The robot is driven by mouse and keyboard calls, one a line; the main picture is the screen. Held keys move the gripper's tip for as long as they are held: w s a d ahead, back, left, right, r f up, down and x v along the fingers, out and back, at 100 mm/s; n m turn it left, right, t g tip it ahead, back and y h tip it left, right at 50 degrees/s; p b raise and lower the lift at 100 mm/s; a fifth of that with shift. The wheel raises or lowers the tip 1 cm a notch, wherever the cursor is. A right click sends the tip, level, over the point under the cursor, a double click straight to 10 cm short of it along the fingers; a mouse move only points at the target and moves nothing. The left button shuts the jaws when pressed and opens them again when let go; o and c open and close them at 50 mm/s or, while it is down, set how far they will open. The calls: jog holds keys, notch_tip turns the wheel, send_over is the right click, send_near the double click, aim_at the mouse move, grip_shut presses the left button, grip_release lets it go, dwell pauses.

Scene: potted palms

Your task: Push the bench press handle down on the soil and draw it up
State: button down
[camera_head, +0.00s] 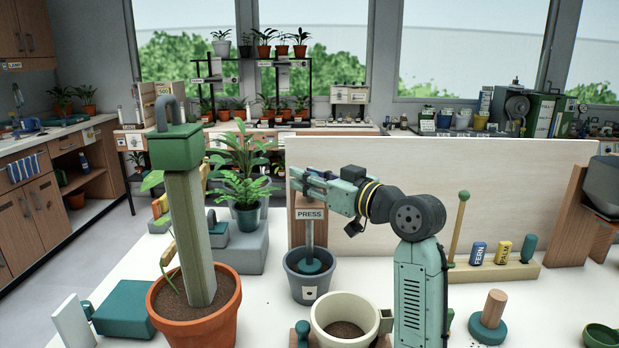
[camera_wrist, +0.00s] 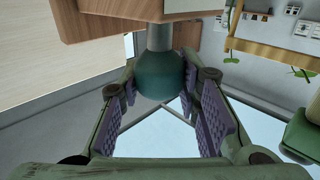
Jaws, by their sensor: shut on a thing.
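The bench press (camera_head: 310,213) has a wooden upright with a PRESS sign and a grey rod. The rod ends in a round teal plate (camera_head: 310,266) inside the grey pot (camera_head: 308,287). I cannot tell whether the plate touches the soil, which it hides. My gripper (camera_head: 300,178) is at the top of the press, shut on the handle. In the wrist view the handle is a rounded dark teal knob (camera_wrist: 158,76) on a grey rod, between the two purple finger pads. The knob is mostly hidden by my gripper in the head view.
A cream pot of soil (camera_head: 345,312) stands in front of the grey pot. A terracotta pot (camera_head: 190,325) with a tall post is at left. A pale board (camera_head: 480,200) stands behind. At right are a rack (camera_head: 500,270) with labelled cylinders and a teal-based tamper (camera_head: 488,325).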

notch_tip(320, 180, up, 9)
jog(key=p, duration=0.4)
jog(key=shift+f, duration=0.1)
jog(key=c, duration=1.4)
grip_release()
jog(key=shift+o, duration=0.9)
jog(key=shift+f, duration=0.1)
jog(key=v, duration=1.2)
jog(key=shift+d, duration=0.1)
